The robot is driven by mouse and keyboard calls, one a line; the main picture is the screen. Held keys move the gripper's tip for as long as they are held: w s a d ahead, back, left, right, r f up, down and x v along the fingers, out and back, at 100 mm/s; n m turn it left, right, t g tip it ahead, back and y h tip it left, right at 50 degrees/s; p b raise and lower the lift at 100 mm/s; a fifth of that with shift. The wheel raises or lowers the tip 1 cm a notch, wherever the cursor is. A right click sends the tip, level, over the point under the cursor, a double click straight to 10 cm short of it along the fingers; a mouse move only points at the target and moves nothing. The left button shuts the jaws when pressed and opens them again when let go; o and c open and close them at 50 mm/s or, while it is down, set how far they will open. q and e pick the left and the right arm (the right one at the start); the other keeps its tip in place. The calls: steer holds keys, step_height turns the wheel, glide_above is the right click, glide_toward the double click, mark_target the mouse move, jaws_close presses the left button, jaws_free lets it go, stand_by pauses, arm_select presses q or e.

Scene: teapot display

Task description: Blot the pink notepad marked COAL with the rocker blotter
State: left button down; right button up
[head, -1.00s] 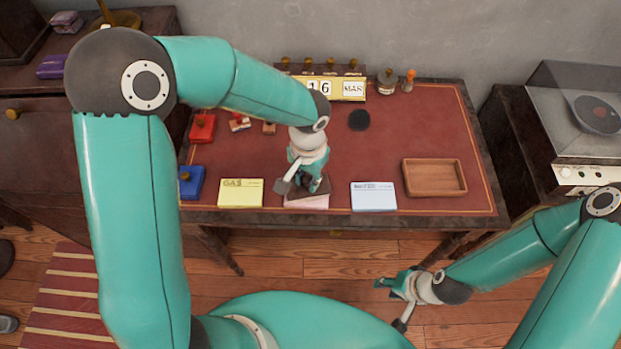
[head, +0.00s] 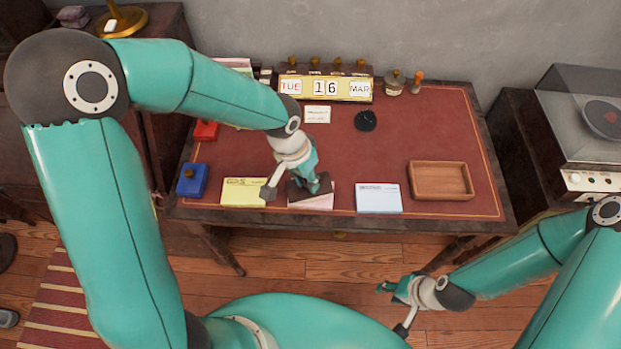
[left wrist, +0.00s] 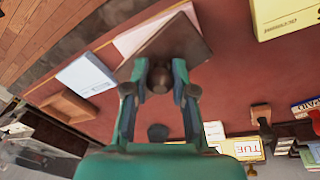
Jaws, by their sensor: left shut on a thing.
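The pink notepad (head: 318,202) lies near the desk's front edge, between a yellow pad and a pale blue pad. The dark rocker blotter (head: 296,196) is over it and covers much of it, so its marking is hidden. My left gripper (head: 309,187) is shut on the blotter's round knob. In the left wrist view the fingers (left wrist: 160,82) close on the knob from both sides, and the blotter's dark body (left wrist: 185,42) overlaps the pink pad (left wrist: 140,35). I cannot tell whether blotter and paper touch. My right gripper (head: 393,302) is low in front of the desk, away from everything.
A yellow pad (head: 243,191) and a pale blue pad (head: 378,198) flank the pink one. A wooden tray (head: 441,181) is at right, a blue box (head: 192,181) at left. A calendar (head: 325,88), a small white card (head: 317,114) and a black disc (head: 365,121) are behind.

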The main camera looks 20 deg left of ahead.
stand_by(0.5)
arm_select(q)
steer(key=shift+w+d+y, duration=0.1)
steer(key=shift+d+y, duration=0.15)
steer(key=shift+y, duration=0.15)
steer(key=shift+w+d+g+y, duration=0.2)
steer(key=shift+d+g+y, duration=0.05)
steer(key=shift+g+y, duration=0.3)
steer(key=shift+d+y, duration=0.1)
steer(key=shift+y, duration=0.15)
steer(key=shift+w+d+g+y+p, duration=0.3)
steer(key=shift+d+g+y+p, duration=0.2)
steer(key=shift+y+p, duration=0.35)
steer(key=shift+a, duration=0.1)
steer(key=shift+s+a+f+t+h+b, duration=0.15)
steer(key=shift+s+a+t+h+b, duration=0.3)
steer(key=shift+h+b, duration=0.7)
